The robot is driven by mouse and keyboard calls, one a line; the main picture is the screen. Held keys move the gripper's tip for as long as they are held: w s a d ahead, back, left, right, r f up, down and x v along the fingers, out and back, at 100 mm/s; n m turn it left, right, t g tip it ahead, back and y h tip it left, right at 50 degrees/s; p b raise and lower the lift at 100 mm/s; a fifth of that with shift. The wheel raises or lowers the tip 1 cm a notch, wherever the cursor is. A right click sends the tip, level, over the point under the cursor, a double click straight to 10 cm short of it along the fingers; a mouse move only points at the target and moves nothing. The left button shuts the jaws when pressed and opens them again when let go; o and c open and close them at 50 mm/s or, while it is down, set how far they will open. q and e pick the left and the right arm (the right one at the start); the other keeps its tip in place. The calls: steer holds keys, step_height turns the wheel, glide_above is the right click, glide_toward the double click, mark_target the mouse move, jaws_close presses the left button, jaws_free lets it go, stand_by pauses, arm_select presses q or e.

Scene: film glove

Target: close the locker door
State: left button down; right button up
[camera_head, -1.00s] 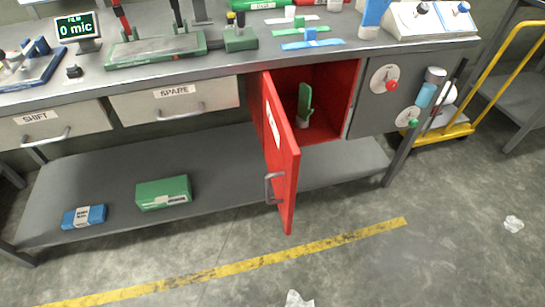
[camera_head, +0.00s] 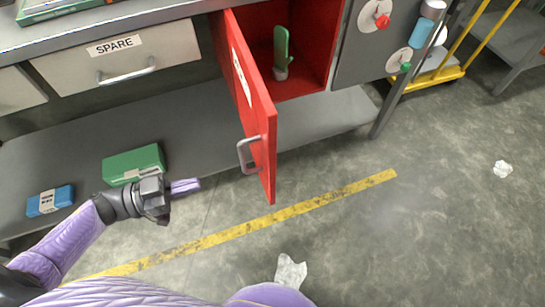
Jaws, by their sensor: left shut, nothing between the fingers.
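The red locker door (camera_head: 262,113) stands open under the bench, swung out toward me, with a grey handle (camera_head: 250,154) near its lower free edge. The red locker (camera_head: 313,48) behind it is open to view, and a green object with a pale base (camera_head: 282,52) stands inside. My left gripper (camera_head: 186,187) is shut and empty. It is left of the door in the picture and apart from the handle, with its fingers pointing right. My right gripper is not in view.
A green box (camera_head: 134,165) and a blue box (camera_head: 50,200) lie on the lower shelf (camera_head: 200,130). The SPARE drawer (camera_head: 118,55) is shut. A yellow trolley (camera_head: 440,74) stands at the right.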

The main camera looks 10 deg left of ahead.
mark_target(267, 165)
arm_select(q)
steer(key=b+x, duration=0.1)
steer(key=x, duration=1.1)
steer(key=shift+d+b, duration=0.2)
steer(key=shift+b, duration=0.2)
steer(key=shift+w+d, duration=0.3)
steer(key=shift+d, duration=0.05)
steer(key=shift+r, duration=0.1)
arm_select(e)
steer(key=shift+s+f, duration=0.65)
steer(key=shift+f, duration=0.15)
